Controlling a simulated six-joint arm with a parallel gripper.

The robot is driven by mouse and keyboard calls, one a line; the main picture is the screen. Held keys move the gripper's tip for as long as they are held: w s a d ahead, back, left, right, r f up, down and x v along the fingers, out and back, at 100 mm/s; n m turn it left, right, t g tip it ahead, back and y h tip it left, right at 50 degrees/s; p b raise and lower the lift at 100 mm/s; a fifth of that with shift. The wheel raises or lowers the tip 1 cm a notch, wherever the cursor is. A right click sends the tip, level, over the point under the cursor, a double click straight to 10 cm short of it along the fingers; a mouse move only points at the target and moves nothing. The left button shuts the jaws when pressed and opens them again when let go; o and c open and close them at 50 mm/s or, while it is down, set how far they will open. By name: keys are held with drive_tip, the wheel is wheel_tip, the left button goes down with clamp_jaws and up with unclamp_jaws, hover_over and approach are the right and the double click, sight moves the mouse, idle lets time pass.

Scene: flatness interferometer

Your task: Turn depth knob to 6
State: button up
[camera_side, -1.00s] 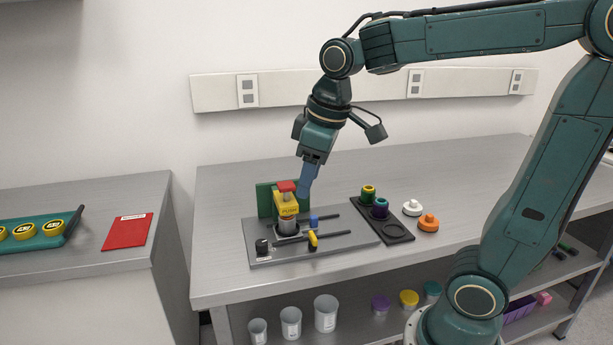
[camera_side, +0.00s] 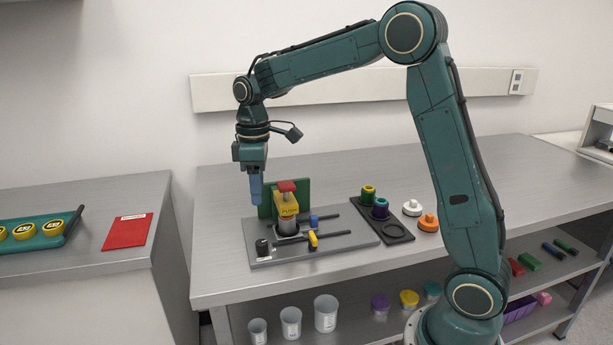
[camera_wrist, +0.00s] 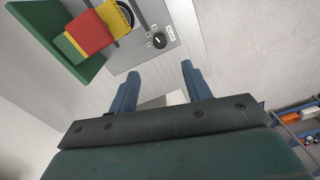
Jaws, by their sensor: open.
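The black knob (camera_side: 262,246) sits at the front left corner of a grey base plate (camera_side: 345,240), beside a small white label. In the wrist view the knob (camera_wrist: 159,41) shows a pale pointer mark on top, beyond my fingertips; its scale is too small to read. My gripper (camera_side: 256,203) points down, open and empty, above and behind the knob, apart from it. In the wrist view my gripper (camera_wrist: 160,70) shows two blue fingers spread apart.
A yellow unit with a red top (camera_side: 287,196) stands on the plate before a green panel (camera_side: 303,192), close to my gripper's right. Blue and yellow handles (camera_side: 313,240) lie on dark rods. A black tray (camera_side: 397,232) with colored rings stands right. A red sheet (camera_side: 127,231) lies on the left bench.

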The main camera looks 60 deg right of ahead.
sight(262, 242)
drive_tip(key=shift+f, duration=0.1)
drive_tip(key=shift+a+f, duration=0.1)
drive_tip(key=shift+f, duration=6.7)
drive_tip(key=c, duration=1)
drive_tip(key=shift+m, duration=0.7)
